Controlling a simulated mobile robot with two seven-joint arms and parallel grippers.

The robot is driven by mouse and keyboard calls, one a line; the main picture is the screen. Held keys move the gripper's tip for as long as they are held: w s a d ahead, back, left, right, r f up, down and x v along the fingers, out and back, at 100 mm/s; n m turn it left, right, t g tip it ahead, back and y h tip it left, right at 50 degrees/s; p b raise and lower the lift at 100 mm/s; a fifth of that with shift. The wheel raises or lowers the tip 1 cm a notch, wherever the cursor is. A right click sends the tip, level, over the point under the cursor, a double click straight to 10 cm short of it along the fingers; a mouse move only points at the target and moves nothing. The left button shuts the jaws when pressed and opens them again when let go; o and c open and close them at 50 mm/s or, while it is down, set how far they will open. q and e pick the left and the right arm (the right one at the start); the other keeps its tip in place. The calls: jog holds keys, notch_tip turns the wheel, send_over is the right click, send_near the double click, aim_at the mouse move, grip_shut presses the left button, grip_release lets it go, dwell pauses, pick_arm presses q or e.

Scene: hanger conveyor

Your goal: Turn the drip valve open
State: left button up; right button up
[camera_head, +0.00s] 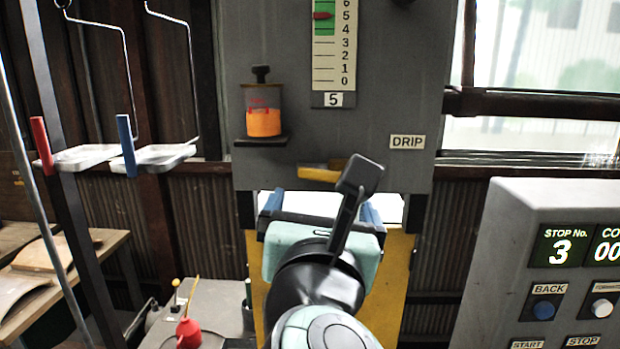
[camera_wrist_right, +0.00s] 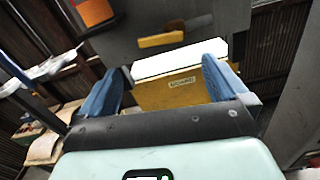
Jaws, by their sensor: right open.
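The drip valve's yellow lever (camera_head: 318,174) lies roughly level at the lower edge of the grey panel (camera_head: 215,80), left of and below the DRIP label (camera_head: 407,142). A dark part of my right wrist covers its right end in the head view. The lever also shows whole in the right wrist view (camera_wrist_right: 161,40). My right gripper (camera_head: 320,206) is open and empty, its blue fingers spread below the lever. In the right wrist view the lever is ahead of the gap between the fingers (camera_wrist_right: 165,76), apart from both. My left gripper is not in view.
A cup with orange fluid (camera_head: 263,122) stands on a small shelf left of the lever. Above is a gauge (camera_head: 325,45) with a red marker near 5. Trays on hangers (camera_head: 165,155) hang at left. A control box (camera_head: 500,240) stands at right. A yellow board (camera_head: 398,280) is below.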

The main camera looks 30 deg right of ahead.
aim_at(324, 175)
jog(key=p+x, duration=0.2)
jog(key=x, duration=0.9)
jog(key=shift+r, duration=0.1)
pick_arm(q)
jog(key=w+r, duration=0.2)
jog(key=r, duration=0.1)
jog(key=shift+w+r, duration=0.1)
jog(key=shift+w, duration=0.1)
pick_arm(e)
jog(key=shift+a, duration=0.1)
